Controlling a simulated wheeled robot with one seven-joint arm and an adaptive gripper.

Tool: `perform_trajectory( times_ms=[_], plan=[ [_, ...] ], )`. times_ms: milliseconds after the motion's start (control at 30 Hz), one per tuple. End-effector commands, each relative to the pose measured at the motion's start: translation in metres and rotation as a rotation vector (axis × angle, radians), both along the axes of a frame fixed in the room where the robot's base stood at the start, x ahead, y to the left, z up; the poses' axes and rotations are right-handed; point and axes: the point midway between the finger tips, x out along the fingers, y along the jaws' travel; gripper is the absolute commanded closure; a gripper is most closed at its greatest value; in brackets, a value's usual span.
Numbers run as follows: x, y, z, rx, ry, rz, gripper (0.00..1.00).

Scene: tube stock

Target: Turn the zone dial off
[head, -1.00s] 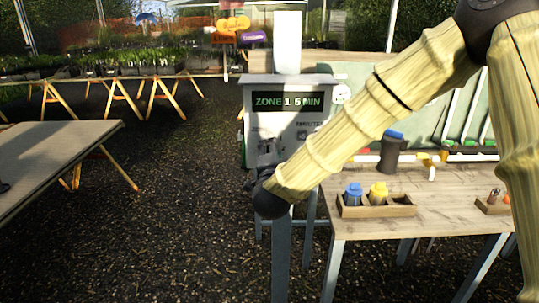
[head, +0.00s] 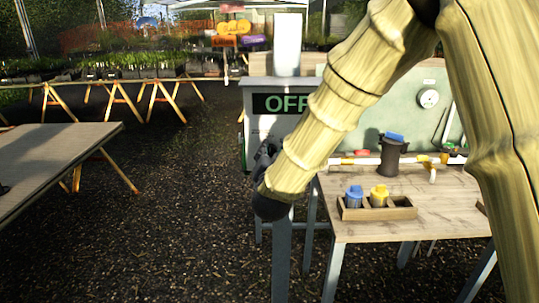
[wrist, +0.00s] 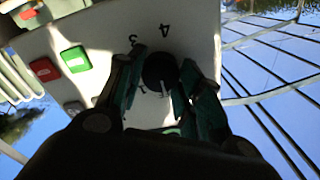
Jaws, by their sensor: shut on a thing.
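The zone dial (wrist: 160,72) is a dark round knob on a pale panel, with a light pointer mark and printed numbers around it in the wrist view. My gripper (wrist: 157,88) has its fingers on both sides of the dial and is shut on it. In the head view the control box (head: 256,128) stands behind the wooden table, and its display (head: 281,103) reads "OFF", partly covered by my arm. In the head view my arm hides the dial, and my gripper (head: 264,158) shows only in part at the box front.
A green button (wrist: 76,59) and a red button (wrist: 44,70) sit on the panel near my gripper. The wooden table (head: 450,200) at right holds a tray with blue- and yellow-topped bottles. A bench (head: 55,160) stands at left, with open gravel between.

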Motion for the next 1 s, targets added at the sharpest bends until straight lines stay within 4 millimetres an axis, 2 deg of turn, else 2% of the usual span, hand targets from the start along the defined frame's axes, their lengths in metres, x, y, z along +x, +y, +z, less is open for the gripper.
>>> perform_trajectory(
  times_ms=[567, 600, 700, 1000],
  plan=[
    [0.0, -0.0005, 0.0002, -0.033, -0.001, -0.001, 0.88],
    [0.0, -0.0005, 0.0002, -0.033, -0.001, -0.001, 0.59],
    [0.0, -0.0003, 0.0002, -0.033, -0.001, -0.001, 0.42],
    [-0.0004, 0.0001, 0.0001, -0.033, 0.0, 0.0, 0.42]
  ],
)
